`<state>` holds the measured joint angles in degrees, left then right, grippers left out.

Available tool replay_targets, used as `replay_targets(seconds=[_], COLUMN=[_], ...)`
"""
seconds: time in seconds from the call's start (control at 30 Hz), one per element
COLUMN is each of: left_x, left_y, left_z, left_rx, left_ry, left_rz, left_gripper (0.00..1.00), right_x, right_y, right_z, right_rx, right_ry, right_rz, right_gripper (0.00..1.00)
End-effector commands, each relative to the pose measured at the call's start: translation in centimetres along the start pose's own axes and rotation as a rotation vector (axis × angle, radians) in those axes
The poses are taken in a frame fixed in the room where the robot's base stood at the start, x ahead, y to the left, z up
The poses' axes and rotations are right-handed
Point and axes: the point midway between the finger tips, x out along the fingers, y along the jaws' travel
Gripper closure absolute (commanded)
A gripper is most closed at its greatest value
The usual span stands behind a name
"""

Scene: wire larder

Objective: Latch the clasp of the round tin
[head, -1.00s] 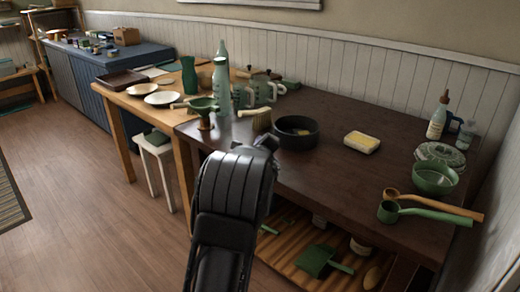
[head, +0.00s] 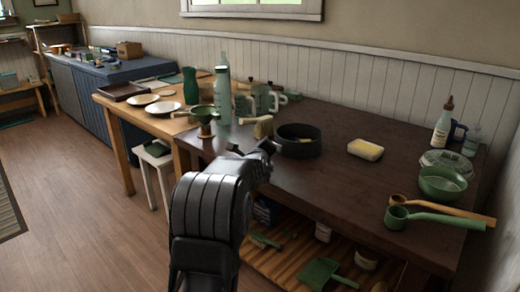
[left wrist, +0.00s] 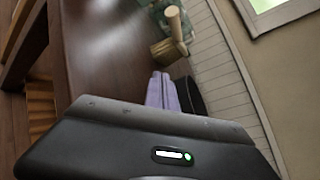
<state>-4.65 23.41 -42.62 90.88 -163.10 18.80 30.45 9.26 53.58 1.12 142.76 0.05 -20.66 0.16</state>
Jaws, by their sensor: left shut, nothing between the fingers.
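The dark round tin (head: 298,151) stands upright on the brown table, with something pale showing inside it. I cannot make out its clasp. My left gripper (head: 268,147) is just left of the tin and nearer to me, above the table's front-left part. It is shut and empty; I cannot tell whether it touches the tin. In the left wrist view its lavender-grey fingers (left wrist: 161,92) show above the black housing, with a dark shape beside them that I cannot identify for sure. My right gripper is not in view.
A brush (head: 263,127) stands close behind my gripper. A yellow-topped block (head: 366,150), a green bowl (head: 442,182) and ladles (head: 398,217) are to the right. Table between is clear.

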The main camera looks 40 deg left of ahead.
Motion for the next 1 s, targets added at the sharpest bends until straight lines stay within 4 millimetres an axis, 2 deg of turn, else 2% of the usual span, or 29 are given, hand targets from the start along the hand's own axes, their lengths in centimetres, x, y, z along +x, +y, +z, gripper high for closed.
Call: replay_targets(seconds=[0.17, 0.63, 1.0], left_x=[-0.8, -6.5, -7.0], left_y=[-0.1, -0.1, 0.0], left_z=[0.1, 0.1, 0.0], left_rx=[-0.004, -0.004, 0.0], left_ry=[0.001, 0.001, 0.0], left_rz=[-0.001, -0.001, 0.0], left_gripper=[1.0, 1.0, 1.0], right_x=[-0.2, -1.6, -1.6], right_y=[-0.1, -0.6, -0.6], right_z=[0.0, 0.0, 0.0], right_rx=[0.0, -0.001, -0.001], right_ry=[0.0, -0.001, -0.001], right_rz=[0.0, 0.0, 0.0], right_gripper=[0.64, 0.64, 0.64])
